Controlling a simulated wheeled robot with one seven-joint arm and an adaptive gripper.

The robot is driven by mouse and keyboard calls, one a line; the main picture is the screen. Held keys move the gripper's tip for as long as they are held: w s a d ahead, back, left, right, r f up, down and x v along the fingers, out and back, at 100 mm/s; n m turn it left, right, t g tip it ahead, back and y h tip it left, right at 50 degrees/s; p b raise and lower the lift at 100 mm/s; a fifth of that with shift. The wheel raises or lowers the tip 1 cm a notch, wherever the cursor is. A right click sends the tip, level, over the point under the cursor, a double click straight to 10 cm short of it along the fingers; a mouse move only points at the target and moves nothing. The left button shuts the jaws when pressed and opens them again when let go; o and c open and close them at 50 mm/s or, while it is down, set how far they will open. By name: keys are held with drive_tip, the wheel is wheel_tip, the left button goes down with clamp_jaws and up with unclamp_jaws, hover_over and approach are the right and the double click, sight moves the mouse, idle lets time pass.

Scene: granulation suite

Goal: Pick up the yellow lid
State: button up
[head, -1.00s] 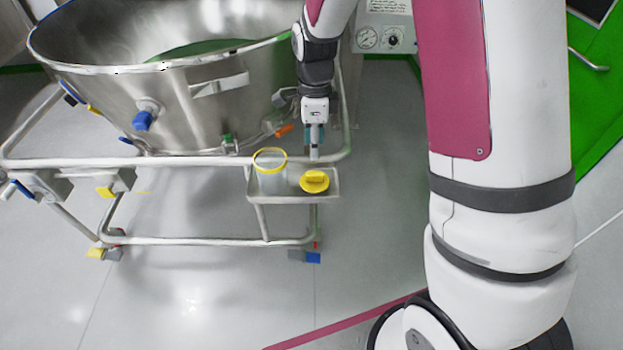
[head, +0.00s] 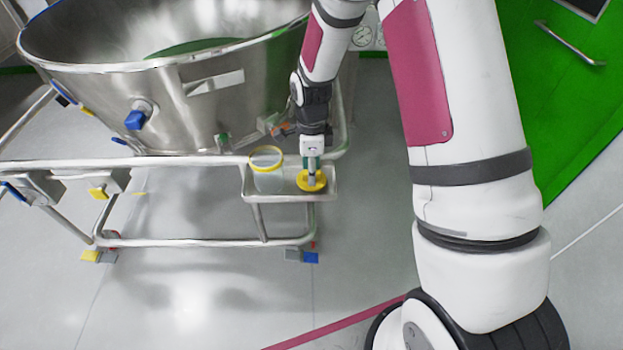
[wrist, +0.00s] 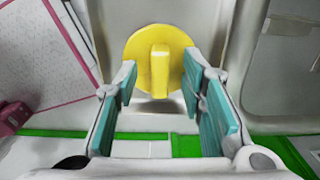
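The yellow lid (head: 314,182) lies on the small metal tray (head: 289,197) fixed to the cart frame. In the wrist view the lid (wrist: 141,47) is a round disc with a raised bar handle across its middle. My gripper (head: 311,178) is over the lid, pointing down, and hides part of it. In the wrist view my gripper (wrist: 161,103) is open, its teal-padded fingers spread to either side of the handle. Nothing is between the fingers near the camera. I cannot tell whether the fingertips touch the lid.
A clear container with a yellow rim (head: 266,172) stands on the tray just left of the lid. A large steel bowl (head: 178,95) on the cart frame (head: 150,163) rises behind and to the left. The floor right of the tray is clear.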

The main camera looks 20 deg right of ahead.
clamp_jaws()
drive_tip(key=shift+r, duration=0.1)
